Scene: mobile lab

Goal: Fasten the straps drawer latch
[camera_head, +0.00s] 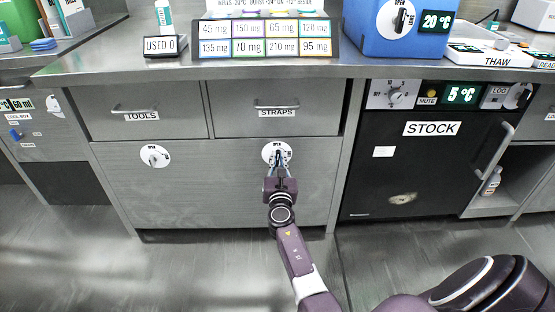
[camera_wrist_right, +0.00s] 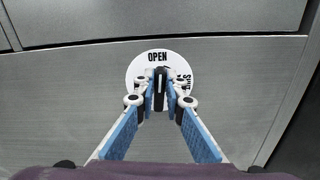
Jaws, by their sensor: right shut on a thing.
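The straps drawer (camera_head: 277,104) is closed flush in the counter front, with a handle and a STRAPS label. Its latch is a round white dial (camera_head: 268,149) below the drawer, with a dark knob. In the right wrist view the dial (camera_wrist_right: 136,70) reads OPEN at the top, and the black knob (camera_wrist_right: 160,84) stands upright, pointing at OPEN. My right gripper (camera_head: 278,160) is in front of the dial; it also shows in the right wrist view (camera_wrist_right: 160,92), its blue-padded fingers closed around the knob. The fingers hide part of the dial's lettering. My left gripper is not in view.
The tools drawer (camera_head: 140,108) and its own dial (camera_head: 155,156) are to the left. A black STOCK cabinet (camera_head: 410,155) with a handle is to the right. The counter edge (camera_head: 200,71) runs above the drawers. The floor in front is clear.

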